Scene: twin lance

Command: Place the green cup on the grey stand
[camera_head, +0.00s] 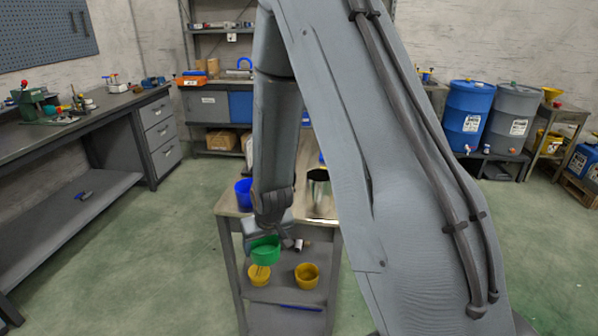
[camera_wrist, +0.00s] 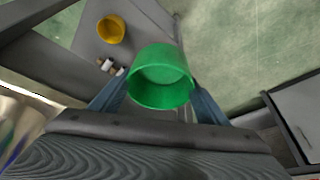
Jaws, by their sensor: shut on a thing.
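The green cup (camera_head: 265,250) hangs in my gripper (camera_head: 266,236) at the front of a small cart, above its lower shelf. In the wrist view the green cup (camera_wrist: 162,62) sits between the two fingers of my gripper (camera_wrist: 158,96), which are shut on it from both sides. The cup's open mouth faces the wrist camera; it looks empty. I cannot pick out a separate grey stand for certain; my arm covers much of the cart's top in the head view.
The cart top (camera_head: 318,214) holds a blue cup (camera_head: 244,192) and a shiny metal pot (camera_head: 319,188). Yellow cups (camera_head: 259,275) (camera_head: 307,276) are on the shelf below; one shows in the wrist view (camera_wrist: 111,29). A workbench (camera_head: 60,130) stands left. Open green floor lies between.

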